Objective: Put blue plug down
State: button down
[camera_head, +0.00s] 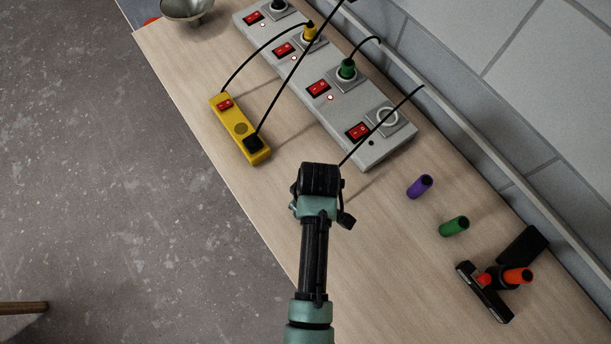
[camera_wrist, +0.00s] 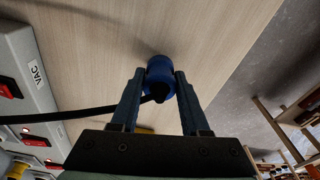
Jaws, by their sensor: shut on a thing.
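My gripper (camera_wrist: 160,78) is shut on the blue plug (camera_wrist: 160,68), which sits between the two fingertips in the wrist view. A black cable (camera_wrist: 85,114) runs from the plug to the left. Behind the plug is the bare wooden tabletop; I cannot tell whether the plug touches it. In the head view my gripper (camera_head: 320,183) is over the table, below the near end of the grey power strip (camera_head: 372,150), and hides the plug. The cable (camera_head: 385,122) rises from there to the upper right.
The strip holds yellow (camera_head: 309,32) and green (camera_head: 347,68) plugs; its nearest socket (camera_head: 388,118) is empty. A yellow block (camera_head: 240,129) lies left. A bowl (camera_head: 187,8) is far left.

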jog(key=shift+f, duration=0.2)
jog(key=shift+f+b, duration=0.3)
jog(key=shift+f, duration=0.25)
jog(key=shift+c, duration=2)
grip_release()
